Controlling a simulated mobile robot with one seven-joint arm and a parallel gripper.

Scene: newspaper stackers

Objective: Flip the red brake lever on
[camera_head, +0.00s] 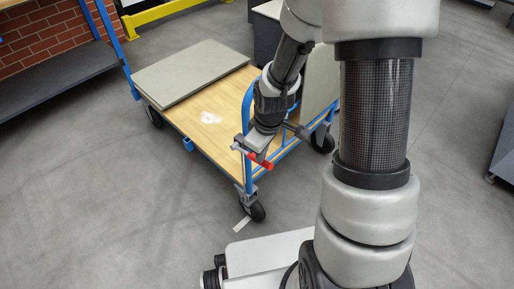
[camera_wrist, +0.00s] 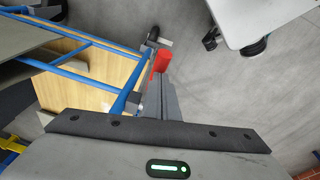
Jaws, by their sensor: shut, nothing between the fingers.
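The red brake lever (camera_head: 262,161) sits at the near corner of a blue-framed cart (camera_head: 247,178), above a caster wheel. In the wrist view the red lever (camera_wrist: 159,62) shows just beyond my fingertips, close to the blue tube. My gripper (camera_head: 256,146) points down at the lever from above. In the wrist view my gripper (camera_wrist: 160,82) has its fingers together with nothing between them. The fingertips are at or very close to the lever; I cannot tell whether they touch it. My fingers hide part of the lever's mount.
The cart's wooden deck (camera_head: 205,120) carries a grey slab (camera_head: 190,72). Blue rails stand around the cart's near end. A dark shelf (camera_head: 60,85) stands by the brick wall at left. A grey unit (camera_head: 503,150) is at the right edge. The floor left of the cart is clear.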

